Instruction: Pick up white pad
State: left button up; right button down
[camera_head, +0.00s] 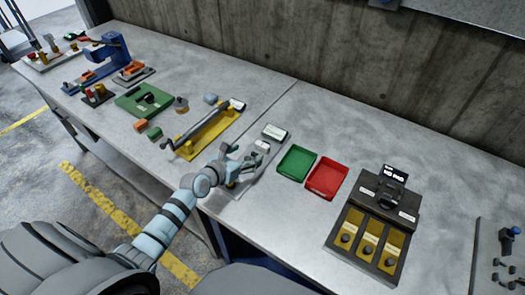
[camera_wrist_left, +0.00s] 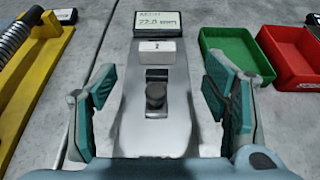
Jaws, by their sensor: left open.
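The white pad (camera_wrist_left: 156,51) is a small white block with a dark mark on its front. It rests on a grey metal plate (camera_wrist_left: 153,122), between a display block (camera_wrist_left: 160,24) and a dark round knob (camera_wrist_left: 156,96). In the head view the white pad (camera_head: 262,146) shows just beyond my left gripper (camera_head: 243,167). My left gripper (camera_wrist_left: 160,80) is open and empty, its teal fingers on either side of the plate. The pad lies ahead of the fingertips. My right gripper is in neither view.
A green tray (camera_head: 296,163) and a red tray (camera_head: 325,177) stand right of the plate. A yellow fixture with a spring (camera_head: 205,130) stands to the left. A dark panel with yellow sections (camera_head: 369,235) is farther right. A concrete wall (camera_head: 330,70) bounds the table behind.

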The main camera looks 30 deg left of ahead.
aim_at(261, 146)
pick_arm(q)
jog(key=b+x, duration=0.2)
jog(key=x, duration=0.2)
jog(key=f+b+x, duration=0.1)
jog(key=b+x, duration=0.2)
jog(key=x, duration=0.2)
jog(key=shift+a+f, duration=0.1)
jog(key=shift+a, duration=0.1)
jog(key=shift+w+r, duration=0.1)
jog(key=shift+r, duration=0.2)
jog(key=c, duration=1.3)
